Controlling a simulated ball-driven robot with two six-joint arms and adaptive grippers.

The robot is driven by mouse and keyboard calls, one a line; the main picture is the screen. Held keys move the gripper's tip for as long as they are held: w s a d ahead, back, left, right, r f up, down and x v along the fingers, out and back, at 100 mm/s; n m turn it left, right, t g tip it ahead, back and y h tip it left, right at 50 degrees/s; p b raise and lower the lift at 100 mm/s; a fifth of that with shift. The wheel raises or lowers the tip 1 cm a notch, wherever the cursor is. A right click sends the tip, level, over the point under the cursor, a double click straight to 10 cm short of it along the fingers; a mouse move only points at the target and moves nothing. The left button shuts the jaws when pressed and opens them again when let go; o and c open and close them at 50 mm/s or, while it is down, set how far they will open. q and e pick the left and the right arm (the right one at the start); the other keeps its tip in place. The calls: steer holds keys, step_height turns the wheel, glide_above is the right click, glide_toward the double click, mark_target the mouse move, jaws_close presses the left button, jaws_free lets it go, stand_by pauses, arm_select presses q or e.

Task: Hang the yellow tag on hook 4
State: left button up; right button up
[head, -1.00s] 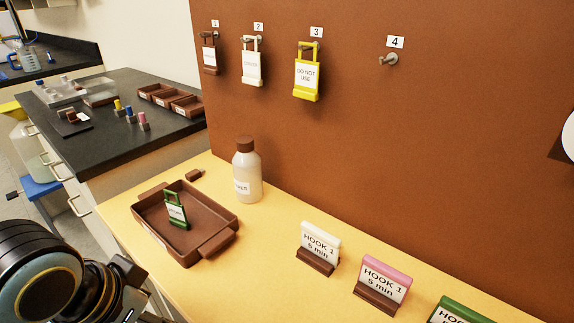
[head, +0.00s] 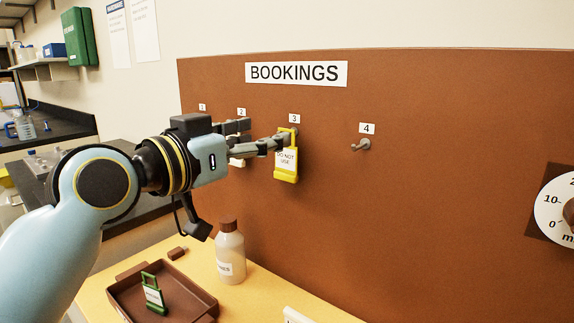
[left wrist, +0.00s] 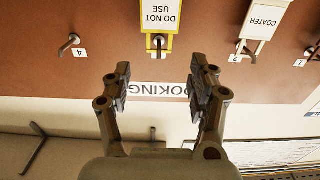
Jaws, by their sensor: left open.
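The yellow tag (head: 286,165), marked DO NOT USE, hangs on hook 3 on the brown board. It also shows upside down in the left wrist view (left wrist: 160,16), with its handle around the hook peg. Hook 4 (head: 361,146) is a bare grey peg to its right; it shows at the left in the left wrist view (left wrist: 69,44). My left gripper (head: 264,136) is open and empty, close to the tag's handle. In the left wrist view its fingertips (left wrist: 160,78) straddle the line of the tag, apart from it. My right gripper is out of view.
A white tag (left wrist: 262,18) hangs on hook 2, mostly hidden by my gripper in the head view. Below, a bottle (head: 230,255) and a brown tray (head: 190,288) holding a green tag (head: 153,295) stand on the bench. The board around hook 4 is clear.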

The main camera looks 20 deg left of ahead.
mark_target(286, 155)
arm_select(q)
steer(key=x, duration=0.5)
steer(key=shift+w+d+f+p, duration=0.2)
steer(key=shift+w+p, duration=0.15)
steer(key=c, duration=1)
